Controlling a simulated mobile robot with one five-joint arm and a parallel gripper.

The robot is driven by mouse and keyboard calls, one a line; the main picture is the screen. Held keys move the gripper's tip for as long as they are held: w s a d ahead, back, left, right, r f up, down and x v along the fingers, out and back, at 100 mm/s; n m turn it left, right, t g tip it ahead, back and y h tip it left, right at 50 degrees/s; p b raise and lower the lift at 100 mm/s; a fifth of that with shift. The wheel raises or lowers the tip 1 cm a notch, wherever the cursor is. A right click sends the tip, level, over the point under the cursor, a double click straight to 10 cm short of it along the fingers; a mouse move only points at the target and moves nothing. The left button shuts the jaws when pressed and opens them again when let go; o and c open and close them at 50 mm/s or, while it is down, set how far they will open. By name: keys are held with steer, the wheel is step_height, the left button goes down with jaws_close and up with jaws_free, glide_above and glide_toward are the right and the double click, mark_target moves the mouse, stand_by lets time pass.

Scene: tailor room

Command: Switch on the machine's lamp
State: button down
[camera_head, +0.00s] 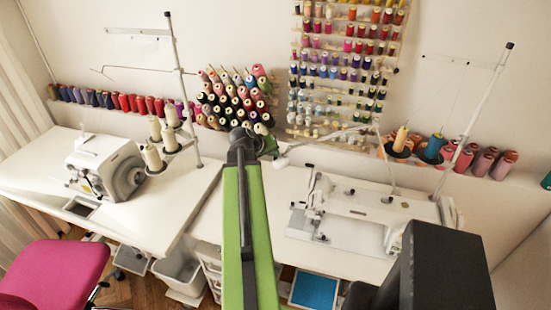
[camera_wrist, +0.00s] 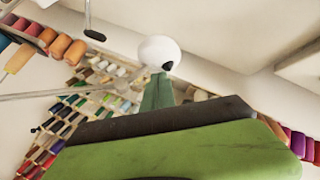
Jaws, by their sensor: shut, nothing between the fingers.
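The sewing machine (camera_head: 365,215) stands on the white table at the right in the head view. A thin jointed lamp arm (camera_head: 335,134) reaches left from behind it to a small white lamp head (camera_head: 281,162). My gripper (camera_head: 268,143) is just above and left of the lamp head, partly hidden by my green arm. In the wrist view the lamp head (camera_wrist: 160,50) is a white rounded shape with a dark part at its lower edge. My gripper's greenish fingers (camera_wrist: 158,90) are shut and point at it, very close; I cannot tell if they touch. No clear glow shows on the lamp.
Thread racks (camera_head: 345,70) fill the wall behind. A thread stand (camera_head: 475,105) with cones rises behind the machine at the right. Another machine (camera_head: 105,168) stands on the left table. A pink chair (camera_head: 55,270) is at the lower left.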

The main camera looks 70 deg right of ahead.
steer(key=shift+f+b, duration=0.3)
steer(key=shift+f, duration=0.15)
steer(key=shift+r, duration=0.15)
steer(key=shift+r+p, duration=0.3)
steer(key=shift+p, duration=0.15)
step_height(320, 180, up, 6)
steer(key=p, duration=0.6)
